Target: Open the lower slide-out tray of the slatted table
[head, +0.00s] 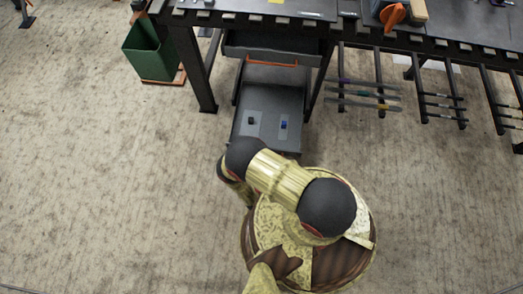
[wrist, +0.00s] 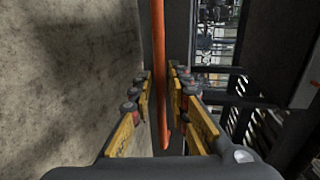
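The slatted table (head: 300,22) stands at the top of the head view. Beneath it, the lower slide-out tray (head: 267,97) is dark grey and extends out toward me, past the upper tray (head: 262,42). In the wrist view, my gripper (wrist: 160,78) has its two yellow-padded fingers apart. An orange bar (wrist: 159,45), which looks like a tray handle, runs between them, with gaps visible on both sides. In the head view my arm covers the front of the lower tray, and my gripper is hidden.
A dark block (head: 251,121) and a blue block (head: 284,124) lie in the lower tray. A green bin (head: 150,50) stands left of the table. Racks of bars (head: 360,93) hang to the right. The floor left of my base is clear.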

